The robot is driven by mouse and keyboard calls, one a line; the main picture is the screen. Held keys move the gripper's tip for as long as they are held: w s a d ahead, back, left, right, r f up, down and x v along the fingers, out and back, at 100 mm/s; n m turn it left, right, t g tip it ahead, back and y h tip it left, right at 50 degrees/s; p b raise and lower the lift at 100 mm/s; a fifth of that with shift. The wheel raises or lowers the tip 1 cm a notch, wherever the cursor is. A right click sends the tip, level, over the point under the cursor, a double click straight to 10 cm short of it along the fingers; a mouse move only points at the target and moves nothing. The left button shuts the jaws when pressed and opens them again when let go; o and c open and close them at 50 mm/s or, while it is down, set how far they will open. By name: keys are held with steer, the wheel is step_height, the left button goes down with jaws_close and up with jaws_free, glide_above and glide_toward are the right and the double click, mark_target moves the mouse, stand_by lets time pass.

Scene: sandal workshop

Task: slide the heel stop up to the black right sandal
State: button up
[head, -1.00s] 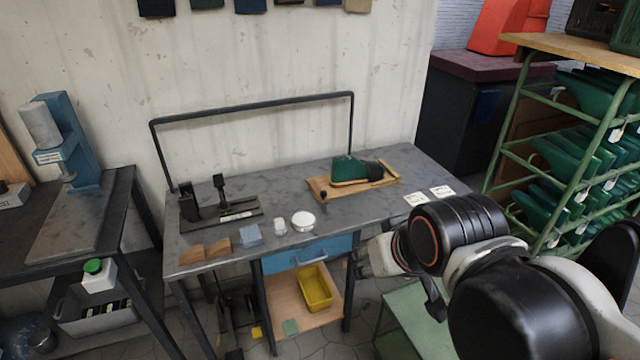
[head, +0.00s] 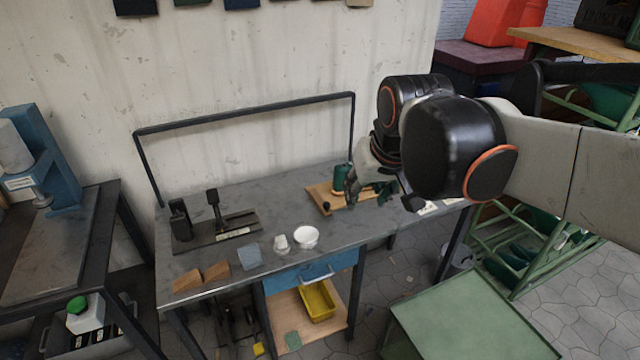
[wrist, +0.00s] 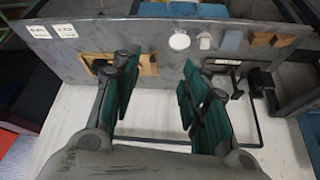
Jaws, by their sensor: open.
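A wooden board (head: 318,192) lies on the right half of the grey bench. I cannot tell which part is the heel stop. My gripper (head: 370,190) is open over the board's right part and hides much of it. In the wrist view its green-padded fingers (wrist: 158,62) are wide apart with nothing between them.
A black fixture (head: 213,230) with two uprights stands at the bench's left. A white bowl (head: 306,237), a blue block (head: 249,256) and brown wedges (head: 217,271) sit along the front. A black rail (head: 240,112) runs behind. White cards (wrist: 52,31) lie beside the board.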

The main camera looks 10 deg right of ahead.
steer(key=w+g+p, duration=0.1)
steer(key=w, duration=0.8)
steer(key=m+g+p, duration=0.2)
steer(key=g+p, duration=0.1)
steer(key=g, duration=0.1)
glide_above(327, 203)
step_height(327, 203, down, 16)
step_height(327, 203, down, 13)
steer(key=b, duration=0.4)
steer(key=shift+f, duration=0.2)
jaws_close()
